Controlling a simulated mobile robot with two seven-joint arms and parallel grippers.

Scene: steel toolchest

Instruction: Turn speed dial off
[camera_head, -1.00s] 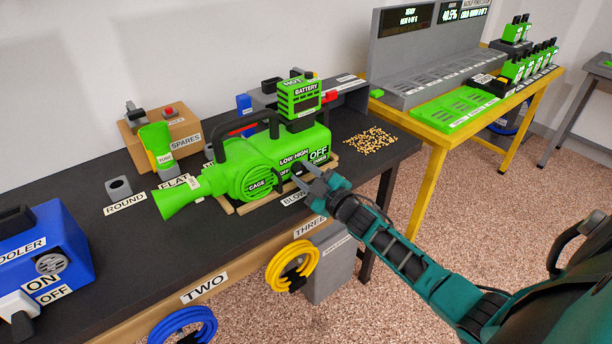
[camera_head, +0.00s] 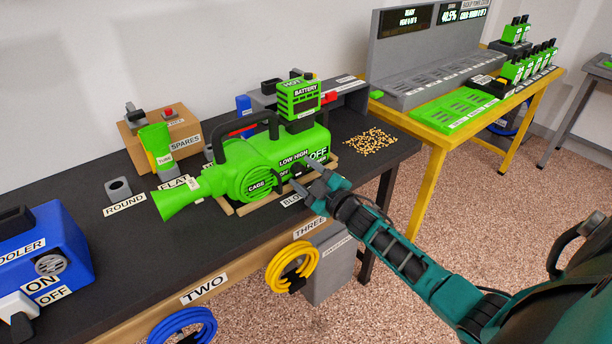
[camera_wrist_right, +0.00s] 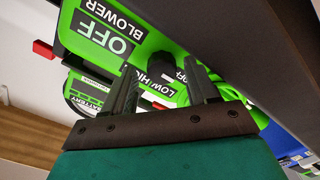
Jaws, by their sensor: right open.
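The green leaf blower (camera_head: 240,172) lies on the dark bench, its nozzle to the left. Its side carries labels OFF, LOW and HIGH around a black speed dial. In the right wrist view the dark dial (camera_wrist_right: 160,64) shows just beyond and between the fingertips, near the LOW-HIGH and small OFF labels. Its pointer setting cannot be read. My right gripper (camera_head: 304,175) is open in front of the dial; it also shows in the right wrist view (camera_wrist_right: 160,78). Contact with the dial cannot be told. In the head view the gripper partly hides the dial area. My left gripper is out of view.
A green battery (camera_head: 298,97) sits on top of the blower. A large OFF label (camera_wrist_right: 102,30) lies beside the dial. Scattered pellets (camera_head: 370,140) lie to the right. A blue cooler (camera_head: 45,255) stands at the left. Yellow cable (camera_head: 292,265) hangs below the bench edge.

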